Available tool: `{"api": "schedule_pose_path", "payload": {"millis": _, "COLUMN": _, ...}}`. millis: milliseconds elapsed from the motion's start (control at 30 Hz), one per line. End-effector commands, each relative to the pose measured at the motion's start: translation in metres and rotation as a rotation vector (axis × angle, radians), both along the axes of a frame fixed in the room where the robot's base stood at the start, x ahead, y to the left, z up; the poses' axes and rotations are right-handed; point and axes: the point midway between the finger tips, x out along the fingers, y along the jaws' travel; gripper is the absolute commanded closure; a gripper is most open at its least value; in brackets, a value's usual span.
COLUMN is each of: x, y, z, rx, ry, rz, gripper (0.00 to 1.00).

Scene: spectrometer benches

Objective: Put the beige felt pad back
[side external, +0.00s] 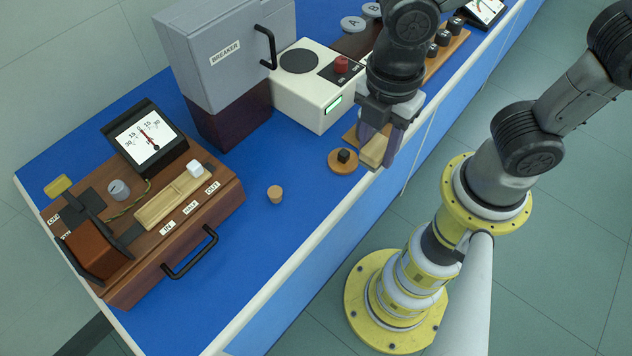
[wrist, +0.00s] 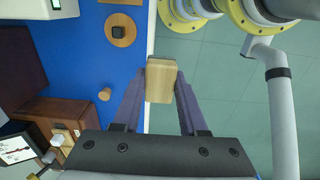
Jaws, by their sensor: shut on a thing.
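My gripper (wrist: 160,85) is shut on a beige block (wrist: 160,76), gripped between its two purple-grey fingers. The block has a darker tan end and faint streaks like wood grain; I cannot tell whether it is the felt pad. In the side view my gripper (side external: 386,140) points down with the block (side external: 373,152) at the blue bench's (side external: 300,222) front edge. In the wrist view the block overlaps the bench's pale edge, partly over the floor. A small yellow-beige piece (side external: 57,186) lies at the bench's far left corner.
A round wooden disc with a black knob (side external: 343,160) sits just left of my gripper. A small cork-like peg (side external: 275,194) stands on clear blue bench. A wooden meter box (side external: 205,205) is at left. The grey breaker (side external: 222,60) and white button box (side external: 312,95) stand behind.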

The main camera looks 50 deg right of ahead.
Motion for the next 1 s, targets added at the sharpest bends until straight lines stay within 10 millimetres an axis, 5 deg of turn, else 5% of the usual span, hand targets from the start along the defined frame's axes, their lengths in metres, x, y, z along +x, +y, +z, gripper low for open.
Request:
{"api": "schedule_pose_path", "payload": {"millis": 433, "x": 0.061, "y": 0.048, "z": -0.061, "rx": -0.002, "ry": 0.003, "rz": 0.0, "gripper": 1.0}}
{"api": "schedule_pose_path", "payload": {"millis": 1000, "x": 0.073, "y": 0.058, "z": -0.109, "rx": 0.0, "ry": 0.0, "rz": 0.0, "gripper": 1.0}}
